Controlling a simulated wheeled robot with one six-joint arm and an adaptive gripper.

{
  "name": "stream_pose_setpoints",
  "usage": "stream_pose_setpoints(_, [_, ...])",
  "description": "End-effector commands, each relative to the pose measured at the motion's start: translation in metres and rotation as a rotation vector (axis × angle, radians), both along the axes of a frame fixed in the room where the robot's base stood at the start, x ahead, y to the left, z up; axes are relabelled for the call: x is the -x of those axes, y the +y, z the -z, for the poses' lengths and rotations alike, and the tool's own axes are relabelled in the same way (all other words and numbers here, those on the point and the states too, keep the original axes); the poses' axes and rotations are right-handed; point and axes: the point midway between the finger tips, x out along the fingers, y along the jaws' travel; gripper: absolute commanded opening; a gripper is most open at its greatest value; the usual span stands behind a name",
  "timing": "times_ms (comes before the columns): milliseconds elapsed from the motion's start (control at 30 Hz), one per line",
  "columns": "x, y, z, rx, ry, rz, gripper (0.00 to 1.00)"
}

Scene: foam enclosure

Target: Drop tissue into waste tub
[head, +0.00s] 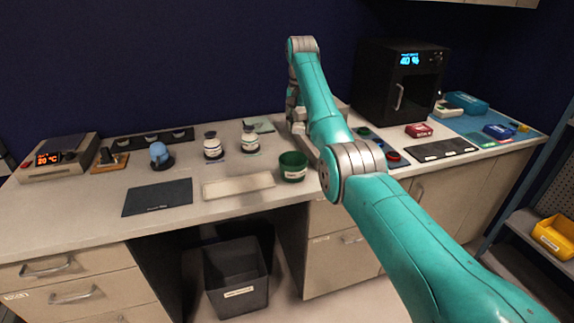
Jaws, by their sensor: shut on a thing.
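A small dark green tub (293,167) with a white label stands on the bench near its front edge, left of my arm's elbow. Its label is too small to read, but it fits the waste tub. My gripper (294,118) points down above the back of the bench, behind the green tub and apart from it. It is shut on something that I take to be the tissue. My forearm largely covers the fingertips, so the tissue's shape cannot be made out.
A pale strip tray (238,186) and a dark mat (158,197) lie left of the tub. Two lidded jars (213,147) (250,140) stand behind. A black oven (400,82) stands right. A black bin (235,284) is on the floor below.

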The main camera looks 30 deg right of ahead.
Motion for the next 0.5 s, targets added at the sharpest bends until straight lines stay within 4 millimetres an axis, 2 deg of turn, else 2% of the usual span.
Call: stream_pose_setpoints(500, [0.008,0.001,0.05,-0.001,0.001,0.005,0.06])
